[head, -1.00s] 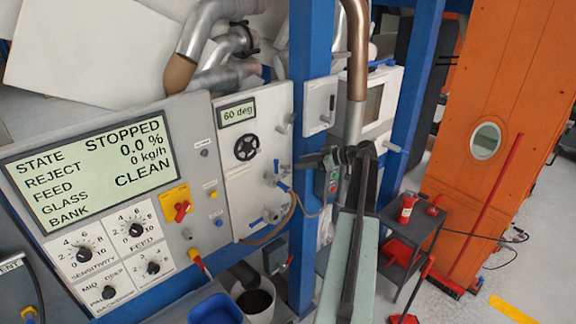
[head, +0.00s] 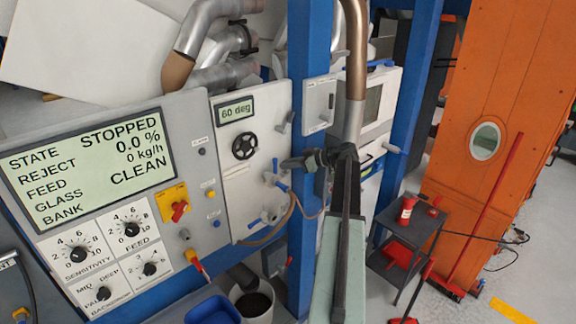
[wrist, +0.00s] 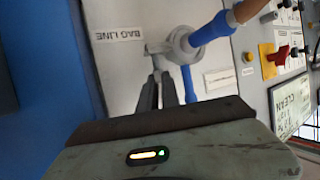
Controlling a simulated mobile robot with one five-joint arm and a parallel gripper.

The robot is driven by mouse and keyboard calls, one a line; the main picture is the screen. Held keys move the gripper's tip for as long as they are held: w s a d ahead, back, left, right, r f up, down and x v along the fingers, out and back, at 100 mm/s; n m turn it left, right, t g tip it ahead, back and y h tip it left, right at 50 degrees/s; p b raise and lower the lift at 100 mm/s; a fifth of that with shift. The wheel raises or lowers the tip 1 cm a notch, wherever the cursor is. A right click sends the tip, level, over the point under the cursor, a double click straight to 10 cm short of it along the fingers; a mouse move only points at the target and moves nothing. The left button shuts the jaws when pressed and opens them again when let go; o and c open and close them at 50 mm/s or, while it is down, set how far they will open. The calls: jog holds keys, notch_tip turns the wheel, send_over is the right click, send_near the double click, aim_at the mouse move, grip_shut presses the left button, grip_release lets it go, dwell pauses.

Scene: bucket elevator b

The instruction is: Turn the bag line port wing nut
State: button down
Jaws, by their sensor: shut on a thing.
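The bag line port (wrist: 182,42) is a pale grey fitting on a white panel, beside the "BAG LINE" label (wrist: 118,35) in the wrist view. Its wing nut (wrist: 156,48) shows as a small grey wing on the port's left side. My gripper (wrist: 161,78) has its two dark fingers closed on the wing nut from below in that view, and the fingers hide part of it. In the head view my gripper (head: 288,163) reaches left to the panel's right edge, where the wing nut is too small to make out.
A blue sleeve (wrist: 210,30) with a brown hose joins the port, close to my fingers. A blue post (head: 303,240) stands beside my arm. A screen panel (head: 85,160) reads STOPPED. A dark cart (head: 408,235) with red items stands right, before an orange wall.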

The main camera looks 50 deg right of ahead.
jog(key=shift+a+m+g+h, duration=0.25)
jog(key=shift+m+h, duration=1.75)
jog(key=shift+h, duration=0.2)
jog(key=shift+a+m+g+h, duration=0.2)
jog(key=shift+a+m+h, duration=0.05)
jog(key=shift+m+h, duration=1.85)
jog(key=shift+a+m+g+h, duration=0.25)
jog(key=shift+m+h, duration=1.65)
jog(key=shift+h, duration=0.4)
jog(key=shift+m+h, duration=0.3)
jog(key=c, duration=1.3)
grip_release()
jog(key=shift+d, duration=0.1)
